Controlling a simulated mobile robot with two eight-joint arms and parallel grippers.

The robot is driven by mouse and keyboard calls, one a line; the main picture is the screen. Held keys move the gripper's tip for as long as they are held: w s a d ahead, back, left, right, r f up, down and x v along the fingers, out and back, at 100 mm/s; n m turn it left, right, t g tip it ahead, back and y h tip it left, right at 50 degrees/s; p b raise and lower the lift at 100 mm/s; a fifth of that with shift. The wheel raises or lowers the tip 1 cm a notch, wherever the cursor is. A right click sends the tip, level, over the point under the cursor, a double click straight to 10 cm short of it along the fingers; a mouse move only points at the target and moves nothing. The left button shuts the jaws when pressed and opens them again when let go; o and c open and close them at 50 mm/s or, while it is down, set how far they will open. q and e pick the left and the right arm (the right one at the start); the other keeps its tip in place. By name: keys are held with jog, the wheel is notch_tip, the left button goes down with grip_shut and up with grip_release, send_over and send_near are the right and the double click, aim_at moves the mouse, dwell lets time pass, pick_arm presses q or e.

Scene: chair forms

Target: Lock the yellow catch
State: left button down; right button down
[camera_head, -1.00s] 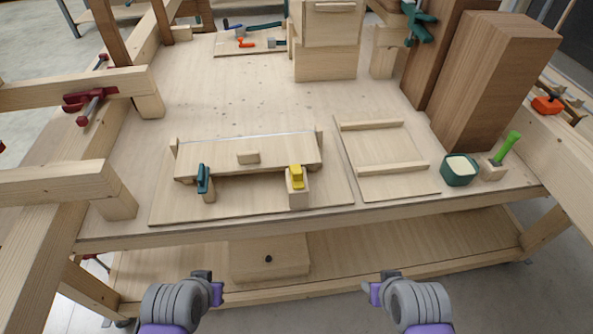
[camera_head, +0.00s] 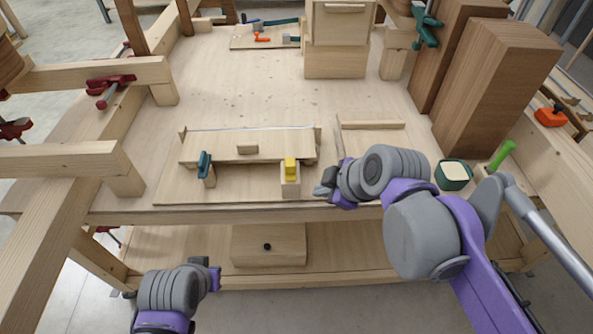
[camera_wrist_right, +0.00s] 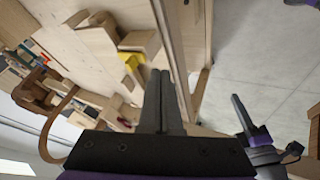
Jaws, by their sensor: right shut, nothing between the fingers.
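The yellow catch (camera_head: 291,168) sits on top of a small wooden block (camera_head: 290,188) at the front right of a hinged wooden flap (camera_head: 225,150). It also shows in the right wrist view (camera_wrist_right: 130,59), partly hidden by wood. My right gripper (camera_head: 324,190) is shut and empty, just right of the catch's block and apart from it. Its closed fingers show in the right wrist view (camera_wrist_right: 160,78). My left gripper (camera_head: 214,277) is low in front of the bench, away from the catch; its finger opening is unclear.
A teal catch (camera_head: 205,165) stands at the flap's front left. A small wooden knob (camera_head: 247,148) is on the flap. A railed board lies to the right, partly behind my right arm. A green cup (camera_head: 453,175) and tall brown blocks (camera_head: 490,90) stand right.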

pick_arm(q)
jog(key=shift+s+d+r, duration=0.1)
jog(key=shift+s+r, duration=0.1)
pick_arm(e)
jog(key=shift+w+a+r+n+y, duration=0.15)
jog(key=shift+w+a+r+n, duration=0.1)
jog(key=shift+a+r+n, duration=0.25)
jog(key=shift+w+a+r+n+y, duration=0.2)
jog(key=shift+a+r+n, duration=0.1)
jog(key=shift+r+n, duration=0.35)
send_near(287, 175)
jog(key=x, duration=0.4)
jog(key=shift+s+a+f, duration=0.15)
jog(key=shift+a+f, duration=0.05)
jog(key=shift+f, duration=0.05)
jog(key=shift+w, duration=0.4)
jog(key=shift+s, duration=0.1)
